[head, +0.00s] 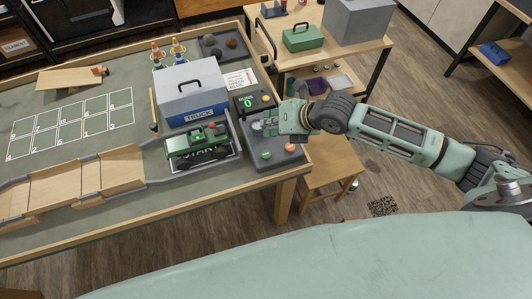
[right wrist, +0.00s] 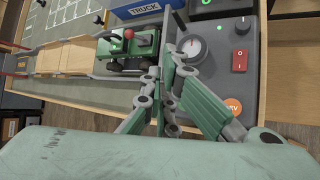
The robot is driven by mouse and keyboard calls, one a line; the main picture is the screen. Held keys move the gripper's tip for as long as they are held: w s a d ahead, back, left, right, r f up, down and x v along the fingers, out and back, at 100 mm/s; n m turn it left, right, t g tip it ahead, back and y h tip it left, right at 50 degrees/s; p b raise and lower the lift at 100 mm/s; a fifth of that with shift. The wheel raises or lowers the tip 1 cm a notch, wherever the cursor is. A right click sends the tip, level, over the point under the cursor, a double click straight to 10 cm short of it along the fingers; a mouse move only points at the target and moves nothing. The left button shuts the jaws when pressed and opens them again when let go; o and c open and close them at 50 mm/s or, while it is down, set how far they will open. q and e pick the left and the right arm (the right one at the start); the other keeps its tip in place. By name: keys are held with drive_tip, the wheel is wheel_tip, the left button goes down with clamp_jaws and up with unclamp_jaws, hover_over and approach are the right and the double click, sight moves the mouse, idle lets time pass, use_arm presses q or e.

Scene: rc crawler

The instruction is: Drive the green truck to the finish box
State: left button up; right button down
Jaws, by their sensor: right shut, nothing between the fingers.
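The green truck (head: 195,142) stands upright on a dark pad marked START, at the right end of a track on the table. It also shows in the right wrist view (right wrist: 128,48), with a red knob on top. My right gripper (head: 270,127) is shut and empty over the control panel (head: 256,159). In the right wrist view its fingertips (right wrist: 168,62) are beside a grey dial (right wrist: 191,48); I cannot tell whether they touch it. A red switch (right wrist: 239,60) and an orange button (right wrist: 233,105) are on the panel. No finish box can be made out. My left gripper is not in view.
A grey case labelled TRUCK (head: 187,85) stands behind the truck. Wooden track sections (head: 75,185) run left from the pad. A numbered white grid (head: 70,125) and a wooden ramp (head: 70,78) are on the table. A stool (head: 335,180) stands at the right.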

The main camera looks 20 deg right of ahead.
drive_tip(key=b, duration=0.6)
hover_over(265, 154)
drive_tip(key=w+d, duration=0.1)
drive_tip(key=d, duration=0.1)
drive_tip(key=f, duration=0.6)
drive_tip(key=shift+w+a+f, duration=0.2)
drive_tip(key=shift+a+f, duration=0.05)
drive_tip(key=shift+f, duration=0.15)
drive_tip(key=shift+f+b, duration=0.35)
drive_tip(key=shift+f, duration=0.5)
drive_tip(key=shift+f, duration=0.4)
